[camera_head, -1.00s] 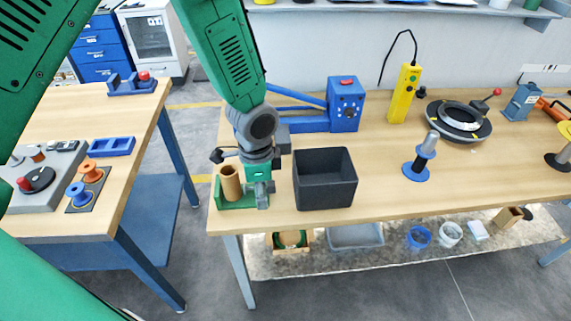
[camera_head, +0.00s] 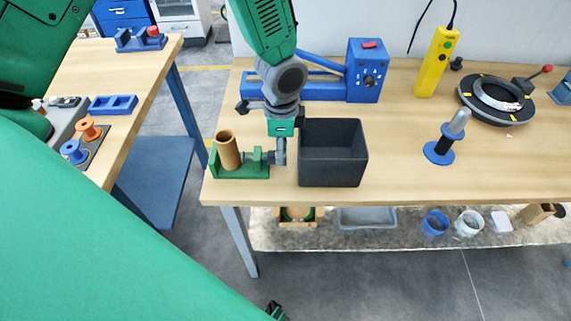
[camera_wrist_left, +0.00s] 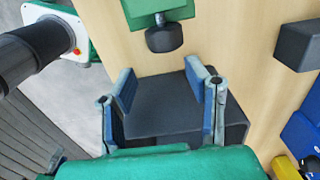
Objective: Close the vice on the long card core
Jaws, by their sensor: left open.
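The green vice (camera_head: 240,171) sits at the left front of the main bench. The long card core (camera_head: 228,150), a brown tube, stands in it near the left end. The moving jaw (camera_head: 255,158) is right of the core; I cannot tell whether it touches. My left gripper (camera_head: 280,157) hangs just right of the vice, at its screw end, and partly hides it. In the left wrist view the gripper (camera_wrist_left: 160,88) is open and empty, and the vice's black knob (camera_wrist_left: 164,38) lies just beyond its fingertips. My right gripper is not in view.
A dark open bin (camera_head: 333,183) stands right beside my left gripper. A blue machine (camera_head: 365,72) with a lever is behind. A yellow pendant (camera_head: 437,62), a blue-based spindle (camera_head: 440,152) and a black ring (camera_head: 497,100) stand to the right. The front middle of the bench is clear.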

